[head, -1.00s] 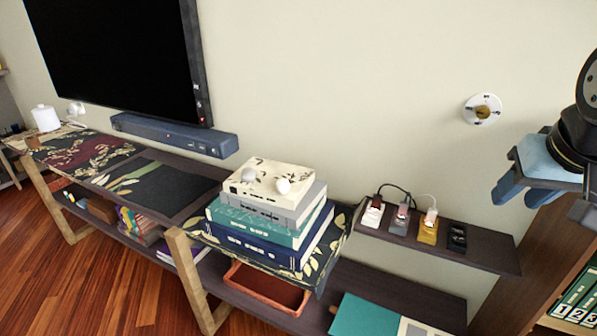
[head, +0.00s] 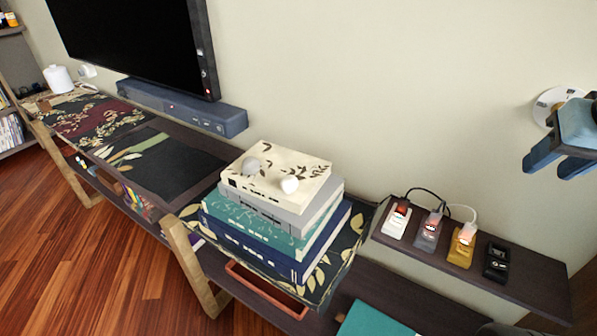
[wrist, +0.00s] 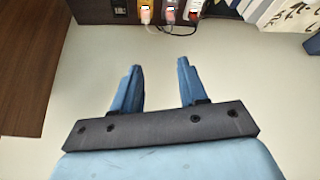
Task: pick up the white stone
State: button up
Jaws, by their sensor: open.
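The white stone (head: 290,184) sits on the cream top book (head: 296,160) of a stack. A grey stone (head: 251,166) lies to its left on the same book. My gripper (head: 548,166) is at the right edge of the head view, in front of the wall, well to the right of the stones. In the wrist view my gripper (wrist: 157,75) has its two blue fingers apart with nothing between them. The stones do not show in the wrist view.
The stack stands on a dark patterned cloth (head: 366,222) on the low shelf. A soundbar (head: 182,105) and TV (head: 135,40) are at the left. The space above the stack is clear.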

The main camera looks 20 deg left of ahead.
jog(key=o, duration=0.3)
jog(key=shift+w+a+f, duration=0.1)
jog(key=shift+a+f, duration=0.05)
jog(key=shift+a, duration=0.05)
jog(key=shift+o, duration=0.7)
jog(key=shift+w+a+f+n+g, duration=0.2)
jog(key=shift+f+n+g, duration=0.1)
jog(key=shift+n, duration=0.2)
jog(key=shift+o, duration=0.8)
jog(key=w+a+f+n, duration=0.1)
jog(key=w+f+n+g+h, duration=0.1)
jog(key=n, duration=0.1)
jog(key=w+a+f+n+g+h, duration=0.1)
jog(key=f+n, duration=0.1)
jog(key=shift+w+a, duration=0.3)
jog(key=w+a+f+n+h, duration=0.3)
jog(key=a+n, duration=0.1)
jog(key=n+t+y, duration=0.4)
jog(key=n+t, duration=0.9)
jog(key=n, duration=1.2)
send_near(285, 186)
jog(key=shift+w+d+f, duration=0.15)
jog(key=shift+w+f, duration=0.2)
jog(key=shift+w, duration=1.65)
jog(key=shift+w+d+f, duration=0.1)
jog(key=shift+w+f, duration=0.25)
jog(key=shift+w, duration=1.7)
jog(key=shift+w+d+f, duration=0.15)
jog(key=shift+w+f, duration=0.2)
jog(key=shift+w, duration=1.65)
